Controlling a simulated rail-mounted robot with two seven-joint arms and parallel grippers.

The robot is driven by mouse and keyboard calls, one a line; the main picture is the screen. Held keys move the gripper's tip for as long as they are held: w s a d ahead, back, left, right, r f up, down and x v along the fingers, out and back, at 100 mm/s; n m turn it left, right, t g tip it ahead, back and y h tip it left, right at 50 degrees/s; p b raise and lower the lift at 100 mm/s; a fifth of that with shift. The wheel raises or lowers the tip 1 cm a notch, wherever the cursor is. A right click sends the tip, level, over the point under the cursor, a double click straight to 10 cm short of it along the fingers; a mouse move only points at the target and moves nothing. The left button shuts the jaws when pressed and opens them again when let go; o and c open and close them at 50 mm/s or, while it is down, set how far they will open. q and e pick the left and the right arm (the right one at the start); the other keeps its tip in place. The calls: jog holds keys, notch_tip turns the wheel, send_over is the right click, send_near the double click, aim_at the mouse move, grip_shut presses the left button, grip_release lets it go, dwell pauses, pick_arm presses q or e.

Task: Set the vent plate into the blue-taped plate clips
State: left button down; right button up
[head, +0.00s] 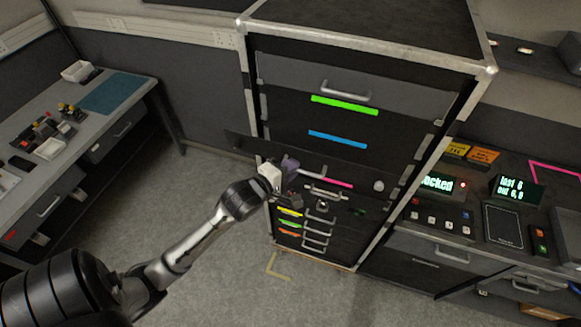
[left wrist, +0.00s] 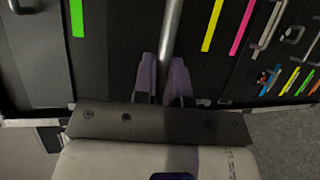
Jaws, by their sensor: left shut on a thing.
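My left gripper (head: 288,168) is shut on a thin dark plate, seemingly the vent plate (head: 243,143). The plate is held in front of the black rack and sticks out past its left edge. In the left wrist view the purple fingers (left wrist: 164,80) pinch the plate (left wrist: 172,30), which shows nearly edge-on as a long grey strip. I cannot make out the clips. My right gripper is not in view.
The rack (head: 250,95) also has green tape (head: 344,105) above and pink tape (head: 338,178) below. Small handled drawers (head: 318,228) are lower down. A console (head: 465,215) with lit displays stands right, a workbench (head: 125,78) left. The floor between is clear.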

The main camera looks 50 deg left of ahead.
pick_arm(q)
jog(key=shift+r, duration=0.2)
jog(key=shift+s, duration=0.1)
jog(key=s+d+p, duration=0.3)
jog(key=s, duration=0.3)
jog(key=shift+d, duration=0.2)
dwell(1.1)
jog(key=shift+p, duration=0.55)
jog(key=shift+g+p, duration=0.4)
jog(key=shift+p, duration=0.6)
